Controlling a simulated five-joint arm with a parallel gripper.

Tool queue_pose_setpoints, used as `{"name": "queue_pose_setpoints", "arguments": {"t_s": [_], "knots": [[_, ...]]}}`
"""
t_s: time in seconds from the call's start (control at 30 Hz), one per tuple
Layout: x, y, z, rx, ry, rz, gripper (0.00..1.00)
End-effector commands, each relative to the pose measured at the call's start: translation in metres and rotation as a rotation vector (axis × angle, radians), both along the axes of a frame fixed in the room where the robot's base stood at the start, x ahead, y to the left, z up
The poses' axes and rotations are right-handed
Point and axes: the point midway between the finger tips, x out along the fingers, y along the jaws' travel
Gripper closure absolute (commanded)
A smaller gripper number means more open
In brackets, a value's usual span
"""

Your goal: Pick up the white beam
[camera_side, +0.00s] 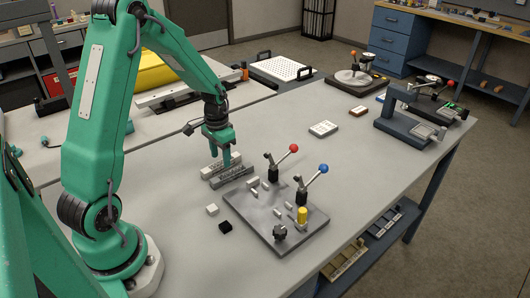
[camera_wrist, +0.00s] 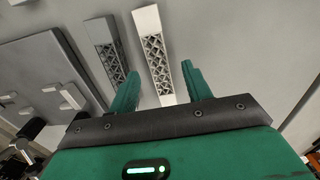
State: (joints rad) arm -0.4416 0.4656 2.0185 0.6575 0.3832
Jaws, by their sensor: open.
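The white beam (camera_side: 210,170) lies on the table, with lattice cut-outs along its side. In the wrist view the white beam (camera_wrist: 147,22) runs lengthwise between my two fingers. A grey beam (camera_side: 232,180) of like shape lies alongside it, nearer the fixture plate; in the wrist view this grey beam (camera_wrist: 98,32) is to the left, partly behind my left finger. My gripper (camera_side: 230,162) is open, pointing down over the beams; its fingertips also show in the wrist view (camera_wrist: 160,68). I cannot tell its exact height. Part of the white beam is hidden behind my gripper in the side view.
A fixture plate (camera_side: 262,232) with red- and blue-knobbed levers and a yellow cylinder stands right of the beams. A small white block (camera_side: 212,210) and a black block (camera_side: 226,227) lie in front.

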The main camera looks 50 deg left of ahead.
Motion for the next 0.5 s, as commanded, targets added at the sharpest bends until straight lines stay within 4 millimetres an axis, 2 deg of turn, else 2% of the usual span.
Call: {"name": "queue_pose_setpoints", "arguments": {"t_s": [0.2,0.5], "knots": [[0.0,0.0,-0.018,-0.001,0.002,0.0,0.51],[0.0,0.0,-0.019,0.0,0.0,0.0,0.51]]}}
